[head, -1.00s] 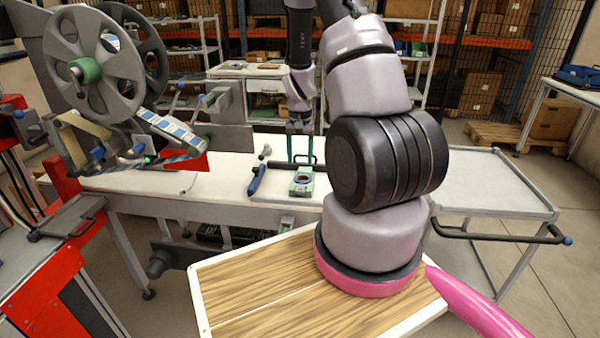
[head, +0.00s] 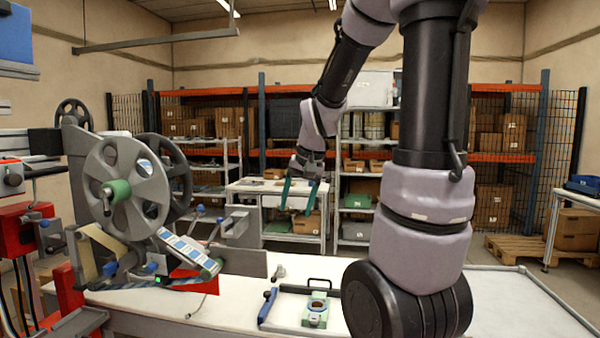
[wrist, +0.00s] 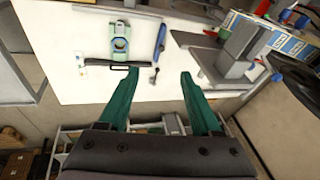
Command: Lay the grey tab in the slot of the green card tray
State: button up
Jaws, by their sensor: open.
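The green piece (head: 315,313) with a dark opening lies on the white worktop and looks like the card tray; it also shows in the wrist view (wrist: 121,40). I cannot make out its slot. A small grey piece (head: 279,272) lies behind it to the left, and in the wrist view (wrist: 153,76) it shows between my fingers. I cannot tell whether it is the grey tab. My gripper (head: 299,196), with green fingers, is open and empty, well above the worktop. In the wrist view the fingers (wrist: 158,74) are wide apart.
A blue-handled tool (head: 267,306) and a dark bar with a handle (head: 305,290) lie beside the green piece. A tape reel machine (head: 130,190) stands at the left of the white worktop (head: 235,310). An empty grey cart top (head: 515,305) is at the right.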

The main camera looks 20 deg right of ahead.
jog(key=s+a+r+n+t, duration=0.1)
jog(key=s+a+r+t, duration=0.2)
jog(key=s+r, duration=0.7)
jog(key=s+a, duration=0.2)
jog(key=s, duration=0.1)
jog(key=shift+s+r+y, duration=0.3)
jog(key=shift+y, duration=0.1)
jog(key=shift+d, duration=0.1)
dwell(0.7)
